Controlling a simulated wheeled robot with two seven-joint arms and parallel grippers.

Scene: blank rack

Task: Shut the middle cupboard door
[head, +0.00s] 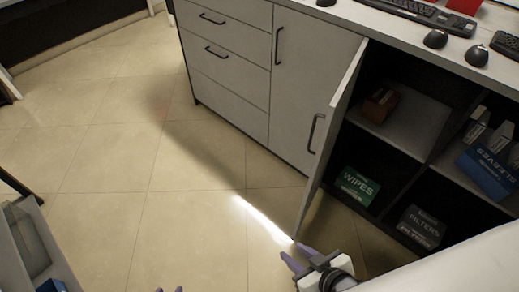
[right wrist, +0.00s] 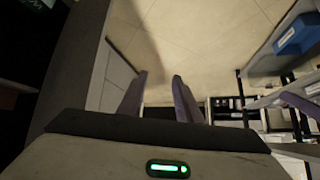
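The middle cupboard door (head: 331,138) stands swung out from the grey cabinet, seen nearly edge-on in the head view. A dark handle (head: 315,133) is on its outer face. My right gripper (head: 298,256) is open and empty by the door's lower free corner; I cannot tell whether it touches. In the right wrist view, the fingers (right wrist: 158,98) are apart, just right of a grey panel (right wrist: 72,65) that seems to be this door. My left gripper (head: 169,290) shows only two separated fingertips at the bottom edge.
The open compartment holds a green wipes box (head: 356,187), a brown box (head: 380,104), a filters box (head: 421,227) and a blue sleeves box (head: 488,168). Closed drawers (head: 225,72) stand left of the door. The tiled floor (head: 110,150) is clear. A grey tray (head: 40,238) stands lower left.

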